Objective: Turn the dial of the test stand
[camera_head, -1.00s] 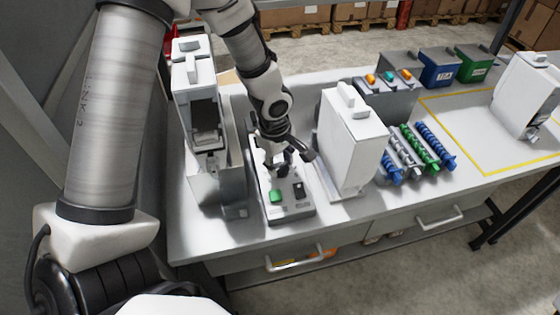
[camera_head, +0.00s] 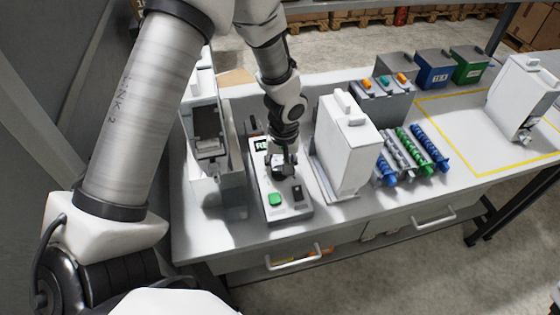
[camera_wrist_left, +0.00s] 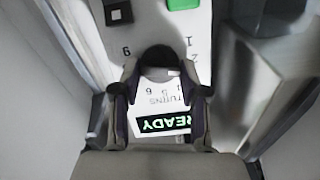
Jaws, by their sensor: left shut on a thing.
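The test stand (camera_head: 265,215) is a pale box between two white dispensers. It carries a green button (camera_head: 275,199), a black switch (camera_head: 297,192) and a small display (camera_head: 261,145). In the left wrist view the display (camera_wrist_left: 163,122) reads READY in green. My left gripper (camera_head: 281,168) points down at the middle of the stand. In the left wrist view its fingers (camera_wrist_left: 160,75) are shut on the black dial (camera_wrist_left: 160,54), one on each side. Printed numbers show around the dial; the head view hides most of it behind the gripper. My right gripper is not in view.
A white dispenser (camera_head: 343,140) stands close on the right, another (camera_head: 207,125) close on the left. Blue, green and grey spiral parts (camera_head: 415,150) lie further right. Bins (camera_head: 434,70) line the back. The yellow-outlined area (camera_head: 460,130) has free room.

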